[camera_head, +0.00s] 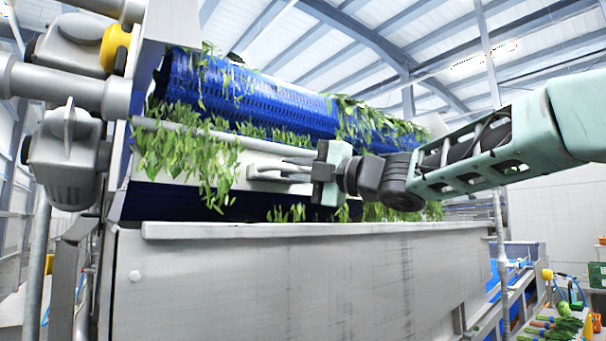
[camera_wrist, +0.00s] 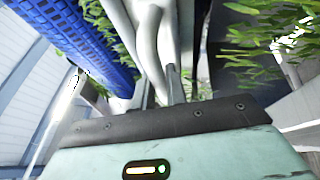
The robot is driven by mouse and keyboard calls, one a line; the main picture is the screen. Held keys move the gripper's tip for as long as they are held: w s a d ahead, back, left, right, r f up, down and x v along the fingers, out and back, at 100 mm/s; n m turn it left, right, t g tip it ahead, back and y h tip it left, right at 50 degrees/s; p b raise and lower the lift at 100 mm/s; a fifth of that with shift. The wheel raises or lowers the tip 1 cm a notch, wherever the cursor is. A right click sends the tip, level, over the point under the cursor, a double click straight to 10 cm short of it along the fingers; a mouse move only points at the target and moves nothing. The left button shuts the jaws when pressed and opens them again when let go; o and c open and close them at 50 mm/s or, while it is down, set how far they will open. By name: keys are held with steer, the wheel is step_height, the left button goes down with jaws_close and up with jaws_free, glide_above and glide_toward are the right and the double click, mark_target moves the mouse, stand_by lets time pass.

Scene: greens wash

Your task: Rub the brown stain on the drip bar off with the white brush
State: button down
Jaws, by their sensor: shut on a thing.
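My gripper (camera_head: 287,172) reaches in from the right in the head view, in front of the machine below the blue drum. Its fingers are shut on a pale, elongated thing, which I take to be the white brush (camera_wrist: 152,40); it extends away between the fingertips (camera_wrist: 162,85) in the wrist view. In the head view it blends with the white panel behind. A pale bar (camera_head: 265,143), apparently the drip bar, runs across under the drum, partly hung with leaves. I cannot tell whether the brush touches it. No brown stain can be made out; leaves or my gripper may hide it.
The blue perforated drum (camera_head: 255,100) carries many green leaves (camera_head: 195,158). A grey metal tank wall (camera_head: 300,280) with a raised rim stands below my arm. Grey motor housings (camera_head: 68,160) and pipes crowd the left. Greens and a crate (camera_head: 597,275) stand at the lower right.

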mark_target(276, 167)
steer(key=shift+s+a+b, duration=0.35)
steer(key=shift+s+a, duration=0.35)
steer(key=shift+a, duration=0.25)
steer(key=shift+s+a+b, duration=0.35)
steer(key=shift+s+a, duration=0.3)
steer(key=shift+a, duration=0.3)
steer(key=shift+w+r+p, duration=0.1)
steer(key=shift+r+p, duration=0.65)
steer(key=shift+w+d+f, duration=0.1)
steer(key=shift+w+d, duration=0.35)
steer(key=shift+d, duration=0.25)
steer(key=shift+w+d, duration=0.45)
steer(key=shift+d, duration=0.2)
steer(key=shift+w+d+p, duration=1.6)
steer(key=shift+w+d, duration=1.95)
steer(key=shift+d, duration=1.7)
steer(key=shift+s+a+b, duration=0.9)
steer(key=shift+s+a, duration=0.6)
steer(key=shift+a, duration=0.7)
steer(key=shift+s+a+b, duration=0.85)
steer(key=shift+s+a, duration=0.6)
steer(key=shift+a, duration=0.8)
steer(key=shift+s+a+b, duration=0.9)
steer(key=shift+s+a, duration=0.6)
steer(key=shift+a, duration=0.7)
